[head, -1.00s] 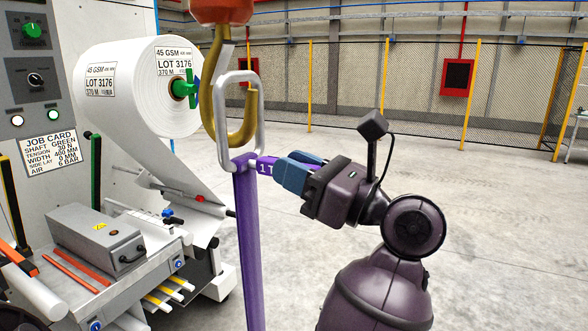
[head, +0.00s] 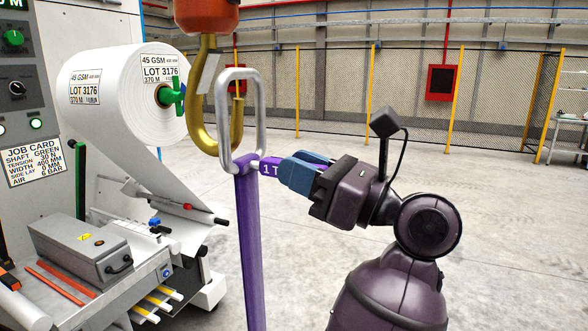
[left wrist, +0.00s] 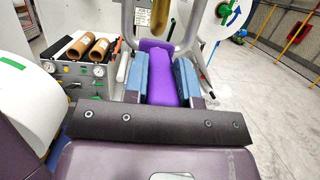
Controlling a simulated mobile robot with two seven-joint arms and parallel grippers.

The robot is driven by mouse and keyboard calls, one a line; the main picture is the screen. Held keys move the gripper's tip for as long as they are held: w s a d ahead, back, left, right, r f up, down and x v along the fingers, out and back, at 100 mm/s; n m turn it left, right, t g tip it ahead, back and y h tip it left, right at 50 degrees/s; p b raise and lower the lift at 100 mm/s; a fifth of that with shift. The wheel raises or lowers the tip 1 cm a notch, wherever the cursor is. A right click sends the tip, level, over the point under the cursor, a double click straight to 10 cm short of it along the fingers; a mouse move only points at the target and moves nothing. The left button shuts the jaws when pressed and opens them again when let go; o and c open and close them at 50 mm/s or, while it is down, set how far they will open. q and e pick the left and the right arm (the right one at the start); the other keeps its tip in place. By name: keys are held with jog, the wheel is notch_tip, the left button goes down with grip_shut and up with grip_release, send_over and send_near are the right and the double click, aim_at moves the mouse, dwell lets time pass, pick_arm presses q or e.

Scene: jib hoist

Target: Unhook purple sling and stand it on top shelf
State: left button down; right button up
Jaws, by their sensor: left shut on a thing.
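The purple sling (head: 250,250) hangs as a long strap below a silver oblong link (head: 260,110). My left gripper (head: 282,170) is shut on the sling's purple piece marked "1 T", just below and right of the link. In the left wrist view the purple piece (left wrist: 162,75) sits between the two blue fingers. The yellow hook (head: 197,115) hangs from an orange block (head: 207,12). The link's left bar crosses in front of the hook, whose tip shows inside the link's outline. I cannot tell whether the link is clear of the hook. My right gripper is not in view.
A machine with a large white roll (head: 120,95), a job card (head: 35,163) and a grey box (head: 82,248) stands close on the left. Open concrete floor (head: 400,150) lies to the right. A shelf rack (head: 570,110) stands at the far right edge.

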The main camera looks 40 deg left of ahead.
aim_at(325, 167)
pick_arm(q)
jog(key=shift+w+d+r, duration=0.1)
jog(key=shift+w+d, duration=0.05)
jog(key=shift+d, duration=0.65)
jog(key=shift+w+d, duration=0.15)
jog(key=shift+d, duration=0.65)
jog(key=shift+d+r+b, duration=0.15)
jog(key=shift+d+b, duration=0.25)
jog(key=shift+d, duration=0.45)
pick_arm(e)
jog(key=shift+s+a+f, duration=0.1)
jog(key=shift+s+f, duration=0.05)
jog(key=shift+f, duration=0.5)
